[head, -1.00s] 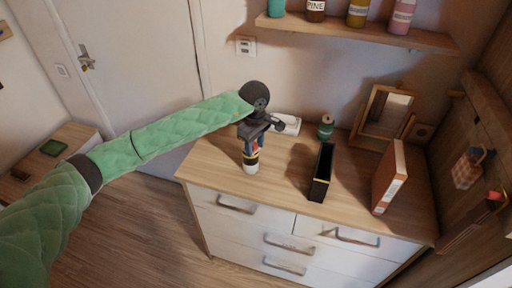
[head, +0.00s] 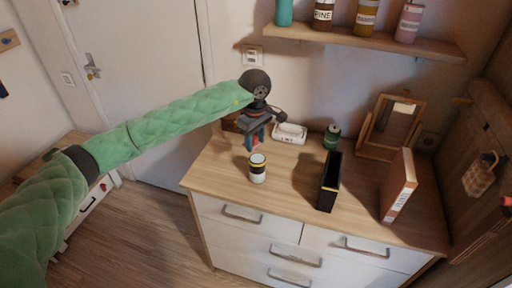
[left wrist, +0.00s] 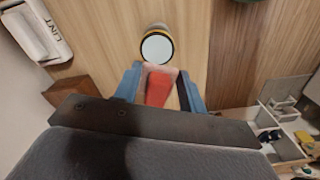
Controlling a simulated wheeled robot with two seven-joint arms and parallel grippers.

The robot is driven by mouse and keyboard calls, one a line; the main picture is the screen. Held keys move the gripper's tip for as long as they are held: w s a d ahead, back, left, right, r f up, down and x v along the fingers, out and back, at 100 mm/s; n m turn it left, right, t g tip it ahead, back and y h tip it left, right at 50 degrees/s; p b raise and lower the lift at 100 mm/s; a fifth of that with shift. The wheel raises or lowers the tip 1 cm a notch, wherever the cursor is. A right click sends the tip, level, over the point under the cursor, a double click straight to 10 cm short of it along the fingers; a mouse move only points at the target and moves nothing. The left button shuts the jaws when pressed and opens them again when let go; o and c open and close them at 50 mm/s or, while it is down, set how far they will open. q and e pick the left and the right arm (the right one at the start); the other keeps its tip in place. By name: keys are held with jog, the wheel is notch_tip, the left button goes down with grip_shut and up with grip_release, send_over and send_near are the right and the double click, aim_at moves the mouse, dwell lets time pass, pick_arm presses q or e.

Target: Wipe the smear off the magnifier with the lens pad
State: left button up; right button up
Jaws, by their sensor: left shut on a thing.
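A short upright cylinder with a pale round top, a dark and yellow band and a white lower part stands on the dresser top (head: 215,172); it looks like the magnifier (head: 257,168). In the left wrist view its round face (left wrist: 157,47) lies just beyond my fingertips. I cannot make out a smear on it. My left gripper (head: 256,138) is behind the cylinder, apart from it in the head view. Its blue fingers (left wrist: 161,78) are shut on a red and pink piece, apparently the lens pad (left wrist: 158,88). My right gripper is not in view.
A white box marked LINT (head: 290,133) and a green spool (head: 331,137) stand at the back. A black open holder (head: 329,184), a tilting mirror (head: 392,127) and an orange-brown book (head: 399,185) stand right. A bottle shelf (head: 365,42) hangs above.

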pick_arm(q)
jog(key=shift+r, duration=1.45)
jog(key=shift+f, duration=0.1)
